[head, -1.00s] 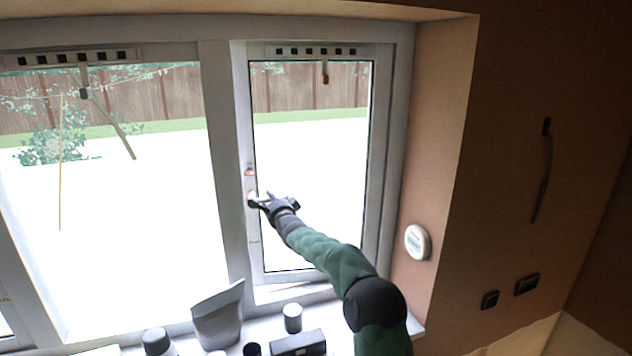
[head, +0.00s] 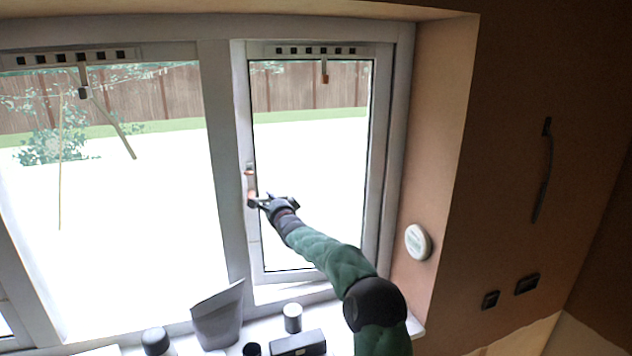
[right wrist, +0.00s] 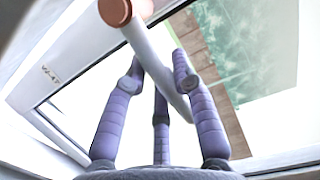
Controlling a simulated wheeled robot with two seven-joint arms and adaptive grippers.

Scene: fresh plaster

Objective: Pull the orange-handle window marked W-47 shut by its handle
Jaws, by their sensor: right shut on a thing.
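The window marked W-47 (head: 381,190) is the narrow right-hand sash in the head view. How far it stands from its frame is hard to tell. Its mark shows on the white sash in the right wrist view (right wrist: 50,75). The handle (right wrist: 150,55) is a pale bar with an orange end in the right wrist view. In the head view the handle (head: 250,175) is on the sash's left side, partly hidden by my gripper. My right gripper (head: 257,201) is shut on the handle, its fingers (right wrist: 158,75) on either side of the bar. My left gripper is not in view.
On the sill stand a grey pouch (head: 217,316), a white-topped jar (head: 293,317), a dark box (head: 298,344) and other small containers. A round white device (head: 418,242) is on the right reveal. A larger pane (head: 120,220) lies to the left.

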